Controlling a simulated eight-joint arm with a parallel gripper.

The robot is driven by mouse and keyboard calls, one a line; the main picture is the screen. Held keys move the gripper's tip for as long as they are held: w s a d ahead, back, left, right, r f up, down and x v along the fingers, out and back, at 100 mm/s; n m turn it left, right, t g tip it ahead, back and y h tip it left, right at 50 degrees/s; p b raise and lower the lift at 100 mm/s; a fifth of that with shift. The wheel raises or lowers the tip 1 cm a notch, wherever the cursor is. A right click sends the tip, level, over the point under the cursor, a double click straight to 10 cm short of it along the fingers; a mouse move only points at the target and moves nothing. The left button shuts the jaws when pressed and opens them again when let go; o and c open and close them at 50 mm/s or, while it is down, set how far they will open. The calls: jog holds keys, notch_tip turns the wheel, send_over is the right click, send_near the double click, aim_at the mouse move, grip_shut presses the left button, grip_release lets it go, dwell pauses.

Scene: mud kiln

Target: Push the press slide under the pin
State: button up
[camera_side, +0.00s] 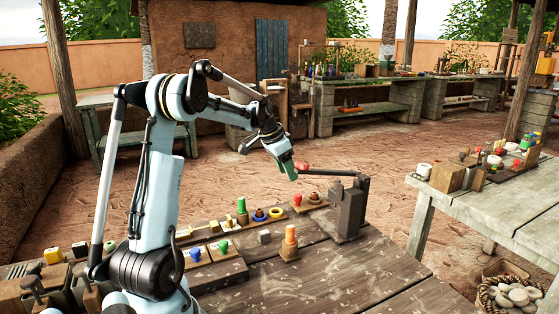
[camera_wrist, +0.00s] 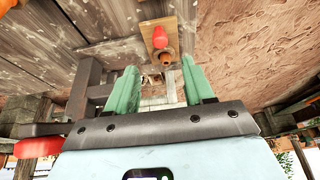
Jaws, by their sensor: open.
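The press (camera_side: 350,208) is a dark upright block at the far table edge, with a lever ending in a red knob (camera_side: 302,166). The press also shows at the left of the wrist view (camera_wrist: 88,85). Left of the press lies the slide (camera_side: 305,206), a low wooden plate with a red knob and a brown-orange round piece on it. In the wrist view the slide (camera_wrist: 150,42) is beyond the fingertips, with its red knob (camera_wrist: 158,38) between their lines. My gripper (camera_side: 288,166) has green fingers, open and empty, above the slide near the lever knob. I cannot make out the pin.
An orange peg on a wooden base (camera_side: 290,242) and a grey cube (camera_side: 264,236) stand on the table in front. Coloured pegs and rings (camera_side: 259,214) line the table left of the slide. The table's right front (camera_side: 350,275) is clear.

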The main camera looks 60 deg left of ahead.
aim_at(298, 195)
jog(key=x, duration=0.9)
jog(key=shift+w+f, duration=0.1)
jog(key=shift+f, duration=0.1)
grip_shut()
